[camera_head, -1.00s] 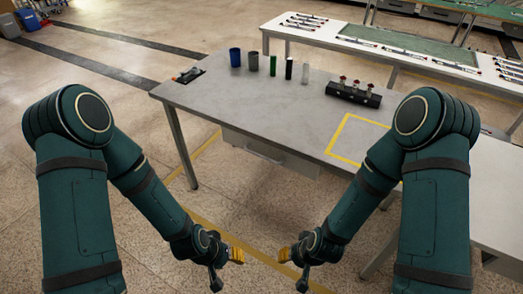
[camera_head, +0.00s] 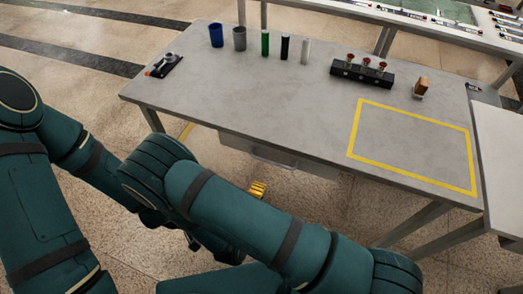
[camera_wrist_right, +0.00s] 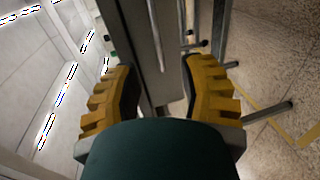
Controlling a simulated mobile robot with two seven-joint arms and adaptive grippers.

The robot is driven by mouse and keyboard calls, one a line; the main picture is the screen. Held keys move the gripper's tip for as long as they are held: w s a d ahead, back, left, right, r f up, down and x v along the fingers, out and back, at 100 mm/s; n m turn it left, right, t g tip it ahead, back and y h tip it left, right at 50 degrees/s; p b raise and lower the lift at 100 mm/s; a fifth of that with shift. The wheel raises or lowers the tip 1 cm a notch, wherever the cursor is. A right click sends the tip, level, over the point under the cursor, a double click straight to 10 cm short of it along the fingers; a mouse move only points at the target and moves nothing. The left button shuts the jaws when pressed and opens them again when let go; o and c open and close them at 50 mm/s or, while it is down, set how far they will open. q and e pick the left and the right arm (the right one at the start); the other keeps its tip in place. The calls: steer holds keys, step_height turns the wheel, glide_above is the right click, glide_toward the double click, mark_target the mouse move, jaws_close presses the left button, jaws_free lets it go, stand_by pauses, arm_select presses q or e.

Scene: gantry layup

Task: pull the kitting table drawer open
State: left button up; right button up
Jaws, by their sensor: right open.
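The kitting table (camera_head: 230,85) has a grey drawer (camera_head: 232,142) under its front edge, with a bar handle (camera_head: 272,162). The drawer front looks flush under the tabletop, so it appears shut. My right gripper (camera_head: 258,190) shows as yellow fingertips just below and in front of the handle, partly hidden by my arm. In the right wrist view, the right gripper (camera_wrist_right: 161,85) is open and empty. The handle (camera_wrist_right: 157,35) appears ahead between its two yellow fingers, apart from them. My left gripper is hidden behind my right arm.
Cups and cylinders (camera_head: 239,38) stand along the table's back, beside a black rack (camera_head: 361,74) with red-topped pieces. A yellow taped rectangle (camera_head: 352,132) marks the right side. Table legs (camera_head: 152,119) stand below. Floor in front of the drawer is partly open.

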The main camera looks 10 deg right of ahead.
mark_target(273, 162)
steer(key=x, duration=0.4)
steer(key=b+x, duration=0.1)
steer(key=x, duration=0.8)
steer(key=shift+w+d+r+b, duration=0.2)
steer(key=shift+w+d+b, duration=0.1)
steer(key=shift+b, duration=0.1)
jaws_close()
